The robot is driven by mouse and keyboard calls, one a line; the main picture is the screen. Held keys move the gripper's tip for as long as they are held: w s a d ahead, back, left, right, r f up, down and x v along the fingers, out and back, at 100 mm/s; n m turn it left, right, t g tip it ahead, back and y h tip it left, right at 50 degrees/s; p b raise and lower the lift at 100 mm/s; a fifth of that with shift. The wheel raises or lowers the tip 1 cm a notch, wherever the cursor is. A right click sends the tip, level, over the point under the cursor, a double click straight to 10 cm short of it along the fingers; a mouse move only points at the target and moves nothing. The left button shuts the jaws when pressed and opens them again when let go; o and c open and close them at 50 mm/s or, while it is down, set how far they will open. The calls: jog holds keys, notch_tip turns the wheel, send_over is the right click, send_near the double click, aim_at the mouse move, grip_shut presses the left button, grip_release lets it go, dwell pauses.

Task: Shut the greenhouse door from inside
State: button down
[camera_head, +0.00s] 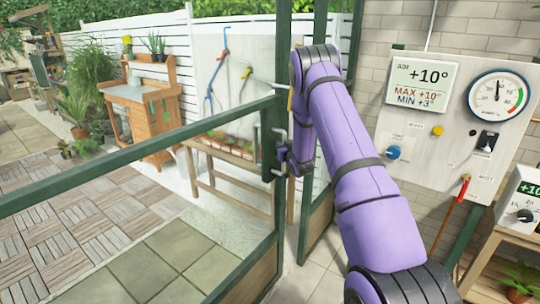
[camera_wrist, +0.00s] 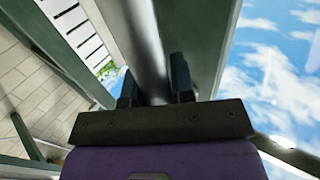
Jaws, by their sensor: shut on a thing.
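The greenhouse door (camera_head: 150,140) is a dark green frame with clear panes, on the left in the head view. Its upright edge stands beside the green door post (camera_head: 318,205), with a gap showing between them, so the door looks ajar. A pale metal handle (camera_head: 277,171) is on this edge. My gripper (camera_head: 285,160) is at the handle, partly hidden behind my purple arm. In the wrist view my two dark fingers (camera_wrist: 155,88) are on either side of a grey metal bar (camera_wrist: 146,35), which seems to be the handle.
A wall panel (camera_head: 440,130) with a display, a dial and knobs is on the right. A shelf (camera_head: 510,250) with a device stands below it. Through the panes I see a potting bench (camera_head: 145,100), a low table (camera_head: 235,155) and paving. The floor by the door is clear.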

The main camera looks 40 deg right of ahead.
jog(key=w+d, duration=0.2)
jog(key=d, duration=0.5)
jog(key=w+d, duration=0.3)
jog(key=d, duration=0.5)
jog(key=shift+r, duration=0.15)
jog(key=shift+w, duration=0.1)
jog(key=c, duration=1.4)
grip_release()
jog(key=o, duration=0.4)
jog(key=shift+d, duration=0.1)
